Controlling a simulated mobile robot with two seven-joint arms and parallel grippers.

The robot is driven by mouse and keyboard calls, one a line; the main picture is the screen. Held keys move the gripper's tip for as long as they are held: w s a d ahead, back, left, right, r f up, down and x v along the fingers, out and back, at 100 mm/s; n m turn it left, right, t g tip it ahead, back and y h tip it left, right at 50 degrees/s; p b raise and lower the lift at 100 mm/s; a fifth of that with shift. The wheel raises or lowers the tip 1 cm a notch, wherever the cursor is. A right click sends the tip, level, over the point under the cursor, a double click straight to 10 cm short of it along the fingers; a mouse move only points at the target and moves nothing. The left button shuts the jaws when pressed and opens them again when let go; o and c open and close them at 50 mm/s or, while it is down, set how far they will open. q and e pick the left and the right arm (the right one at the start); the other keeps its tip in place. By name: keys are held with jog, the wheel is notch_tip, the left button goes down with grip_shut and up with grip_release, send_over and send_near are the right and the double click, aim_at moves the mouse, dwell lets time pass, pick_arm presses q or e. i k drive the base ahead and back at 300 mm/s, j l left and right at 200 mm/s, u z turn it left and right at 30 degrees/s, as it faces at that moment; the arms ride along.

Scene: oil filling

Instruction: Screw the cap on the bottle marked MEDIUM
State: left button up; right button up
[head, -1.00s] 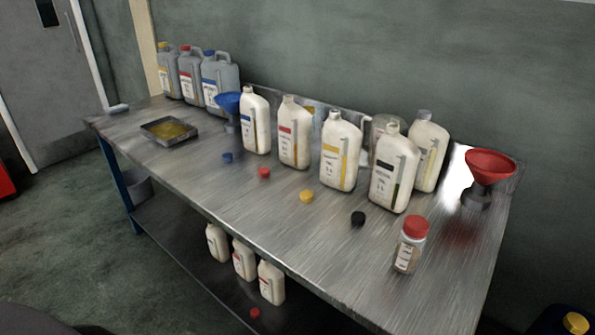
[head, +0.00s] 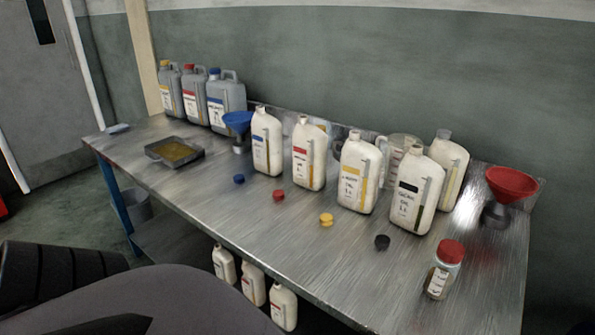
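Several white bottles stand upright and uncapped in a row on the metal table (head: 240,215). They are a blue-label bottle (head: 266,133), a red-label bottle (head: 308,148), a yellow-label bottle (head: 358,165) and a black-label bottle (head: 411,180). The lettering is too small for me to tell surely which reads MEDIUM. Loose caps lie in front of them: a blue cap (head: 239,179), a red cap (head: 279,196), a yellow cap (head: 326,220) and a black cap (head: 382,242). Neither gripper shows; parts of my own body fill the lower left.
Grey capped jugs (head: 226,108), a shallow tray (head: 174,151) and a blue funnel (head: 238,121) are at the left. A red funnel (head: 510,184) and a red-lidded jar (head: 444,275) are at the right. Smaller bottles (head: 253,284) stand below the tabletop.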

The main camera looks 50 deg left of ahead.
aim_at(310, 143)
jog(key=k+j+z, duration=0.2)
jog(key=j, duration=0.15)
jog(key=k+j+z, duration=0.1)
jog(key=j+z, duration=0.15)
jog(key=k+j+z, duration=0.1)
jog(key=j, duration=0.3)
jog(key=k+j+z, duration=0.15)
jog(key=k+j, duration=0.6)
jog(key=j, duration=0.2)
jog(key=k+j, duration=0.45)
jog(key=j, duration=0.2)
jog(key=z, duration=0.05)
